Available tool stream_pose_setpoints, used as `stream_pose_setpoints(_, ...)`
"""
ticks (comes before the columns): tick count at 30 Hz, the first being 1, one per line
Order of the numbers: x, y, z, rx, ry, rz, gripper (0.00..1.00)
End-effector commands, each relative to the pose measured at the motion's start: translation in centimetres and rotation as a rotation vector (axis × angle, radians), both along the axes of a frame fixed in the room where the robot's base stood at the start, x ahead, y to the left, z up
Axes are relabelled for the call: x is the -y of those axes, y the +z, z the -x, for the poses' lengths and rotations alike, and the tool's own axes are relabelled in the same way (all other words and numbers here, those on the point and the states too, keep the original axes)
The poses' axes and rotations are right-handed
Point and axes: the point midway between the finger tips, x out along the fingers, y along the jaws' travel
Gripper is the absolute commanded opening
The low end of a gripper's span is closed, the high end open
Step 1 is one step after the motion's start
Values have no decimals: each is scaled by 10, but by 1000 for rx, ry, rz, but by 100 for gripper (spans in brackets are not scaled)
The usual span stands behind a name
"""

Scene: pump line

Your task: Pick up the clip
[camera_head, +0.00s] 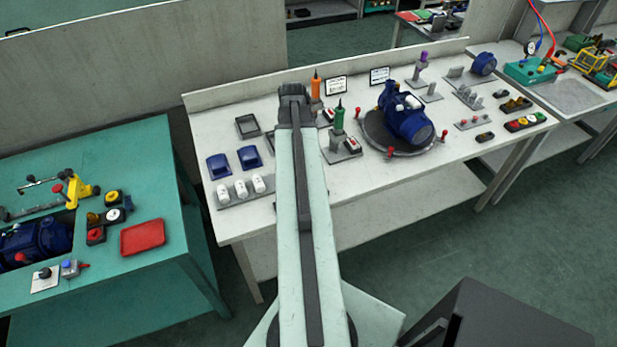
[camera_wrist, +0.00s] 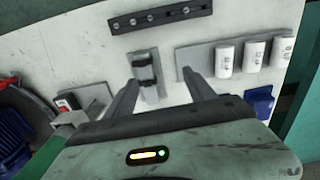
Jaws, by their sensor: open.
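My gripper (camera_wrist: 160,78) is open in the wrist view, its two dark fingers spread over the white bench. Between and just beyond the fingertips is a small dark piece, which looks like the clip (camera_wrist: 144,72), on a light grey plate. The fingers do not appear to touch it. The left fingertip is close to the plate's edge; the right one is farther off. In the head view my arm reaches over the white bench (camera_head: 350,195) and hides this spot; the fingertips are not clear there.
Three white cylinders (camera_wrist: 252,55) stand on a grey holder at the upper right of the wrist view. Blue bins (camera_head: 219,165) sit left of my arm. A blue pump (camera_head: 405,118) stands on a round turntable at right.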

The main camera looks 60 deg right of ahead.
Motion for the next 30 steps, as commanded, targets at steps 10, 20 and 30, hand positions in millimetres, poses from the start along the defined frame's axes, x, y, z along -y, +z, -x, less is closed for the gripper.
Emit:
stream_pose_setpoints(10, 22, -13, 27, 0, -36, 0, 64)
stream_pose_setpoints(20, 22, -34, 26, 0, -35, 0, 64)
stream_pose_setpoints(30, 22, -85, 28, 0, -35, 0, 64)
